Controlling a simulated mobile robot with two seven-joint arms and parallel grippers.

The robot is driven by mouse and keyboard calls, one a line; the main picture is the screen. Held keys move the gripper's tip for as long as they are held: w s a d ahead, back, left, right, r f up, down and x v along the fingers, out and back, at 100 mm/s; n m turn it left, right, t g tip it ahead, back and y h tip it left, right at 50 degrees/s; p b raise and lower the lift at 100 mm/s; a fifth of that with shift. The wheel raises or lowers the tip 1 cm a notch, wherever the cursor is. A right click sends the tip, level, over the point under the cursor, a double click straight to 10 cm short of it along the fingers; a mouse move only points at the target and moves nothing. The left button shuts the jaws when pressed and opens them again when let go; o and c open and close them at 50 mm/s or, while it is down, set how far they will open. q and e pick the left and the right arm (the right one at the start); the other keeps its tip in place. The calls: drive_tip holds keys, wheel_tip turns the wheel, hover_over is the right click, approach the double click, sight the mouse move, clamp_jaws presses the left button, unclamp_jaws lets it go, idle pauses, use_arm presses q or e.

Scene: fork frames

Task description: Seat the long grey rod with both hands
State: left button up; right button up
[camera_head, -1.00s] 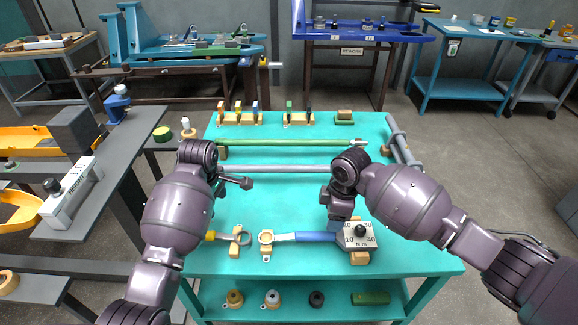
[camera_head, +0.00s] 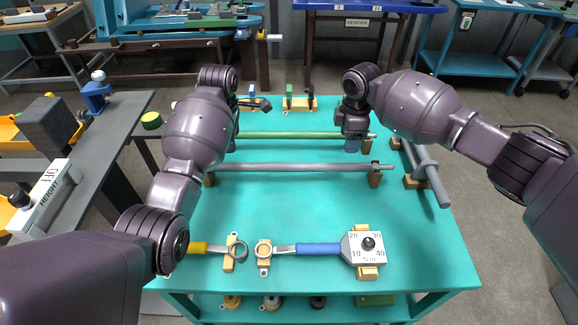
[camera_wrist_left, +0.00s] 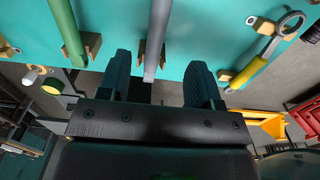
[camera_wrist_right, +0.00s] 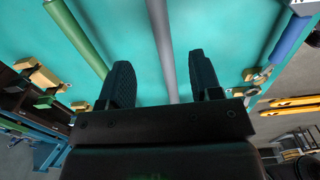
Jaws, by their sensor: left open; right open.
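The long grey rod (camera_head: 300,167) lies level across the teal table, on a wooden support (camera_head: 375,178) near its right end and another (camera_head: 208,179) at its left. My left forearm hides its left tip. My left gripper (camera_wrist_left: 160,85) is open; in the left wrist view the rod (camera_wrist_left: 158,35) runs between its two fingers, beside a support. Its fingertips are hidden in the head view. My right gripper (camera_head: 352,146) is open and points down; in the right wrist view (camera_wrist_right: 162,85) the rod (camera_wrist_right: 163,45) runs between its fingers. Neither gripper visibly touches the rod.
A green rod (camera_head: 290,135) lies parallel behind. A thick grey bar (camera_head: 432,178) lies on blocks at the right. The table between is clear.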

sight(344, 164)
use_arm(q)
wheel_tip(344, 164, down, 11)
drive_tip(key=shift+r, duration=0.2)
use_arm(e)
wheel_tip(344, 164, down, 11)
drive_tip(key=shift+w+r, duration=0.1)
drive_tip(key=shift+r, duration=0.05)
use_arm(q)
clamp_jaws()
use_arm(e)
clamp_jaws()
use_arm(q)
drive_tip(key=shift+w, duration=0.1)
use_arm(e)
drive_tip(key=shift+r, duration=0.1)
